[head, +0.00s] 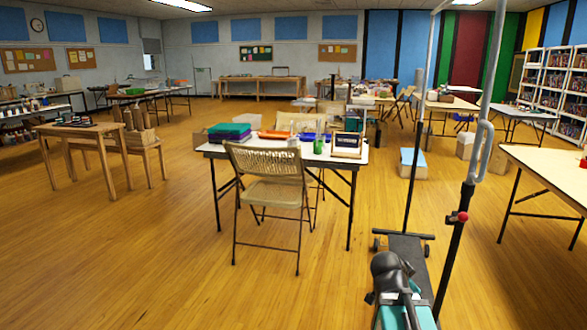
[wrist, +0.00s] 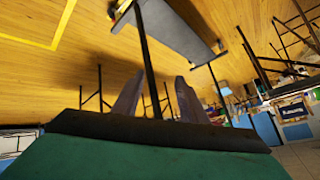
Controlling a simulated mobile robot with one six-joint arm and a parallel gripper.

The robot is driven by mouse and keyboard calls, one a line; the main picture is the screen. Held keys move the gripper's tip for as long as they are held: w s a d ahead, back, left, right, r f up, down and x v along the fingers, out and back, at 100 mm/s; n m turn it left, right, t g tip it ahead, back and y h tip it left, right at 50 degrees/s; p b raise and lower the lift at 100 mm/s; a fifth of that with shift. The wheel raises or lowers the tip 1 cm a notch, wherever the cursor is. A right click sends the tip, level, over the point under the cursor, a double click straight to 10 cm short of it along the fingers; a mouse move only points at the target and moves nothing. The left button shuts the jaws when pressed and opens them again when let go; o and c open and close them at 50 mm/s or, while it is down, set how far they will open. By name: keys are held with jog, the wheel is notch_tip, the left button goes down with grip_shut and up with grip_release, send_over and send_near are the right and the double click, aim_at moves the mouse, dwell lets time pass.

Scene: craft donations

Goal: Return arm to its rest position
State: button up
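My gripper (wrist: 157,90) shows in the wrist view as two grey fingers set apart, with nothing seen between them. A dark pole runs behind the gap. The wrist view is steeply tilted, with wood floor filling its upper part. In the head view, a black and teal part of my arm (head: 393,290) rises from the bottom edge, right of the middle. The fingertips cannot be made out there.
A wheeled stand with a dark base (head: 408,252) and tall poles is close ahead of my arm. A metal folding chair (head: 272,190) stands before a loaded white table (head: 335,160). Another table (head: 550,172) is at right. Floor (head: 120,260) at front left is clear.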

jog(key=s+a+f+n+g+y+p, duration=0.1)
jog(key=s+a+f+n+g+p, duration=0.15)
jog(key=s+f+p, duration=0.55)
jog(key=s+a+f+n+g+y+p, duration=0.1)
jog(key=s+a+f+g, duration=0.3)
jog(key=f, duration=0.8)
jog(key=s+a+f+n+g+y+p, duration=0.1)
jog(key=s+a+f+n+p, duration=0.1)
jog(key=s, duration=0.7)
jog(key=s+a+f+n+g+y+p, duration=0.1)
jog(key=s+a+f+n, duration=0.3)
jog(key=s, duration=0.5)
jog(key=s+a+f+n+g+y+p, duration=0.2)
jog(key=s+a+f+n+g+p, duration=0.1)
jog(key=s, duration=0.6)
jog(key=shift+a+f+n+p, duration=0.3)
jog(key=shift+f+n, duration=0.35)
jog(key=shift+f, duration=0.6)
jog(key=shift+c, duration=1)
